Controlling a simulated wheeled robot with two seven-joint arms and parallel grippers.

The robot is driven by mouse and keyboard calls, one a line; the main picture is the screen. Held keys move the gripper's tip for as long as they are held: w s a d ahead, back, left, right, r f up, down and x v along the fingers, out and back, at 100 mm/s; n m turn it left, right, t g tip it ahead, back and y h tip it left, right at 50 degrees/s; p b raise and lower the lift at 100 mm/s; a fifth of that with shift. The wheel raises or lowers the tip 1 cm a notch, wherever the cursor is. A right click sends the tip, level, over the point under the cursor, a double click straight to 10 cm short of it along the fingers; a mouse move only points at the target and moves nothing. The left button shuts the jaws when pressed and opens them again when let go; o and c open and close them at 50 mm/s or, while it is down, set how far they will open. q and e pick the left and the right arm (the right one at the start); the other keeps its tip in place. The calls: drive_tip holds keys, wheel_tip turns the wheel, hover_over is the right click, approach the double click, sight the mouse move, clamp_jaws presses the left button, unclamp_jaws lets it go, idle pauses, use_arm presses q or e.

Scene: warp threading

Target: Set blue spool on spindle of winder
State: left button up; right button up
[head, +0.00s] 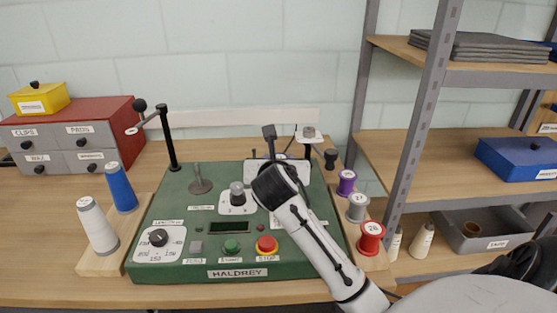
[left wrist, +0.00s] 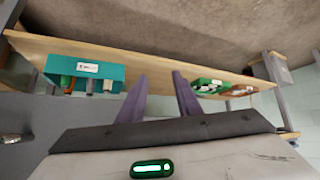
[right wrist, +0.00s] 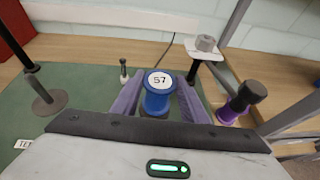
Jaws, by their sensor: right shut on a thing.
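The winder (head: 160,270) is a green box marked HALDREY with dials and buttons. Its spindle (head: 198,178), a thin rod on a grey disc, stands bare on the left part of its top; it also shows at left in the right wrist view (right wrist: 48,102). My right gripper (right wrist: 158,100) is shut on the blue spool (right wrist: 158,88), whose top label reads 57, apart from and right of the spindle. In the head view my right arm hides the spool and fingertips. My left gripper (left wrist: 160,95) is open and empty, away from the winder.
A tall black post (head: 170,140) with an arm stands behind the spindle. White (head: 97,225) and blue (head: 121,188) cones stand left. Purple (head: 346,182), grey (head: 357,207) and red (head: 370,237) spools stand right, beside a metal shelf (head: 415,110). A teal bin (left wrist: 85,72) faces my left gripper.

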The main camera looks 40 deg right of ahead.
drive_tip(key=shift+f, duration=0.7)
drive_tip(key=o, duration=1.1)
drive_tip(key=v, duration=1)
drive_tip(key=shift+s+a, duration=0.1)
drive_tip(key=shift+s, duration=0.05)
